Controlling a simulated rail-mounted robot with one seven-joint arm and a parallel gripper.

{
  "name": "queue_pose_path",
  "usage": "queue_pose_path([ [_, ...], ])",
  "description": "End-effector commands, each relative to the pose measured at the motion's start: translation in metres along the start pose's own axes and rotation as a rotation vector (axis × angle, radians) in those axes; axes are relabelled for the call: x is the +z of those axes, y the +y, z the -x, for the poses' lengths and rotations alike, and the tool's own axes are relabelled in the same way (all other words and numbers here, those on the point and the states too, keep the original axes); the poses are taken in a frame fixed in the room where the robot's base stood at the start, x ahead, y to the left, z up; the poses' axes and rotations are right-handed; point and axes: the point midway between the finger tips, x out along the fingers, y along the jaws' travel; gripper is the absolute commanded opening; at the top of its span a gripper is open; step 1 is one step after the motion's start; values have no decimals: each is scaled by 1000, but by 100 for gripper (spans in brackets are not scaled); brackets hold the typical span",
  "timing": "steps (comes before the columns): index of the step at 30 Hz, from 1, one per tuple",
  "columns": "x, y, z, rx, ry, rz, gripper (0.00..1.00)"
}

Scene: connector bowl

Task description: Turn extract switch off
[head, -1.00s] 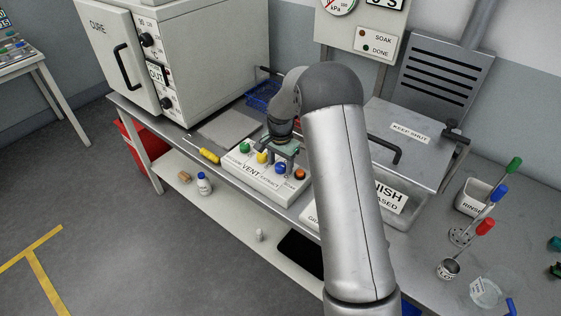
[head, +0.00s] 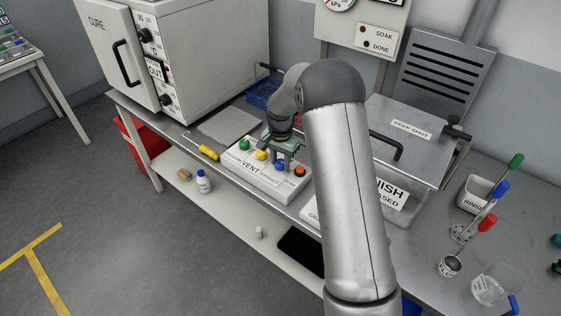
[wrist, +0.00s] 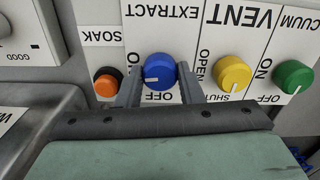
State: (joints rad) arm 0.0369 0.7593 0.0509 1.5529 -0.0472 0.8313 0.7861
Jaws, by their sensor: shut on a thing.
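The extract switch is a blue knob (wrist: 159,72) on the white control panel (head: 243,172). In the wrist view its lettering is upside down, with EXTRACT above the knob and OFF just below it.
A yellow vent knob (wrist: 232,74) and a green knob (wrist: 293,77) sit to the right in the wrist view. An orange soak button (wrist: 106,84) sits to the left. A yellow screwdriver (head: 208,152) lies left of the panel. The lidded tank (head: 420,140) stands right of my arm.

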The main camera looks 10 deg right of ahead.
Motion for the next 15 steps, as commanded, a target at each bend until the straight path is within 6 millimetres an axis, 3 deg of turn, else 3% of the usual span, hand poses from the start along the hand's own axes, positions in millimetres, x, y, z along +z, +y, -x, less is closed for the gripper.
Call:
queue_pose_path([
  [15, 0, 0, -1, -2, 2, 463, 11],
])
